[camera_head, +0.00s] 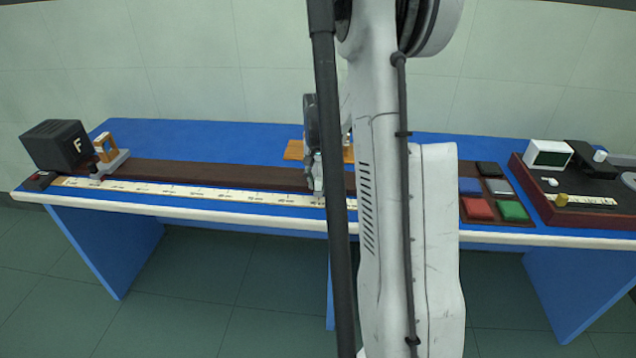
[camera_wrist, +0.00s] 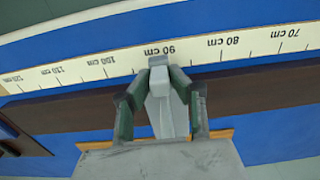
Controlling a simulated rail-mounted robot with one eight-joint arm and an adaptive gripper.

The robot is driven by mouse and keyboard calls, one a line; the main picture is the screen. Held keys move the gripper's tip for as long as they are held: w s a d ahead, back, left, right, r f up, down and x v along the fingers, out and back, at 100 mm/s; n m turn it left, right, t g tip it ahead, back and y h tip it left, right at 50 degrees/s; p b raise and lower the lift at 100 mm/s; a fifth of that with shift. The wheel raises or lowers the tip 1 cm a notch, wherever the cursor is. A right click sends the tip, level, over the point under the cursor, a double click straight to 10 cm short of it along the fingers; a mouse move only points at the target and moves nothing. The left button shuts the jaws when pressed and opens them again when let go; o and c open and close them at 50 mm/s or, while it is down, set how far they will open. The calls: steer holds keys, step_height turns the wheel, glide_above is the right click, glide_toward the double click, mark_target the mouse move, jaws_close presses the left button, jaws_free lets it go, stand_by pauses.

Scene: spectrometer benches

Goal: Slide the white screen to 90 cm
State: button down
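In the wrist view, the two dark fingers of my gripper (camera_wrist: 160,88) close from both sides on a pale grey block (camera_wrist: 159,78), apparently part of the screen's carriage. The block's front end is at the ruler (camera_wrist: 120,65), beside the 90 cm mark. An orange-brown board (camera_wrist: 224,136) shows behind the fingers, and also in the head view (camera_head: 293,150); I cannot tell if it belongs to the screen. The white screen's face cannot be made out clearly. In the head view, my gripper (camera_head: 317,185) is low over the dark rail (camera_head: 220,174), partly behind my arm.
A black lamp box (camera_head: 57,146) and a wood-framed holder (camera_head: 106,148) stand at the rail's left end. Right of my arm lie a tray of coloured blocks (camera_head: 478,208) and a dark red instrument base (camera_head: 575,213). The rail between the holder and my gripper is clear.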

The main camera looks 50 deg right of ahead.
steer(key=c, duration=1.6)
jaws_free()
step_height(320, 180, up, 12)
